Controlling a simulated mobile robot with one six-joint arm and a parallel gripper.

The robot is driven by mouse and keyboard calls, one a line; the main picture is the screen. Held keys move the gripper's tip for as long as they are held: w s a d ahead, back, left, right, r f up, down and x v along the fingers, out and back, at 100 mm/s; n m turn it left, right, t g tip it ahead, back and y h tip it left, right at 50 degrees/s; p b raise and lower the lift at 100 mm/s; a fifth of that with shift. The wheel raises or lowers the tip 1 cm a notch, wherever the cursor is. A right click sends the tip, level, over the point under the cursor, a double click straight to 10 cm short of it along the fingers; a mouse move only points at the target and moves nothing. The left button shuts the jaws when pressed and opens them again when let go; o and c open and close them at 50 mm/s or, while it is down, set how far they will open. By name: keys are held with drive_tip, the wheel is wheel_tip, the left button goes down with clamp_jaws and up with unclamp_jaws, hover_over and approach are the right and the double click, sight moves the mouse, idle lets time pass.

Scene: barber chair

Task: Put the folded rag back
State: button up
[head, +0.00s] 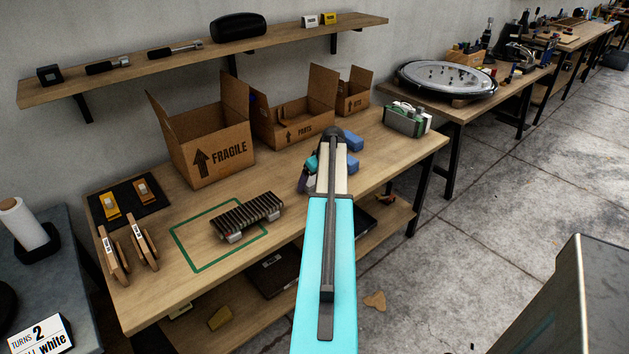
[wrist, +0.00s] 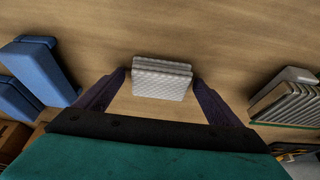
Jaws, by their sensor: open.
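The folded rag (wrist: 162,72), pale grey, quilted and in stacked layers, lies on the wooden bench top in the wrist view. My gripper (wrist: 158,83) is open, with one dark purple finger to the left of the rag and one to the right. A gap seems to show at the left finger; whether the right finger touches the rag I cannot tell. In the head view my gripper (head: 304,182) is low over the bench, mostly behind my turquoise arm. The rag is hidden there.
Blue blocks (head: 351,140) lie just beyond my gripper. A dark ribbed object (head: 248,215) lies partly over a green outline (head: 195,267) on the bench. Cardboard boxes, one marked FRAGILE (head: 209,143), line the back. A green-and-white device (head: 406,120) stands at the right end.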

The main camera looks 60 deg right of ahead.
drive_tip(key=b+v, duration=0.1)
drive_tip(key=v, duration=1.1)
drive_tip(key=shift+r, duration=0.1)
idle(0.8)
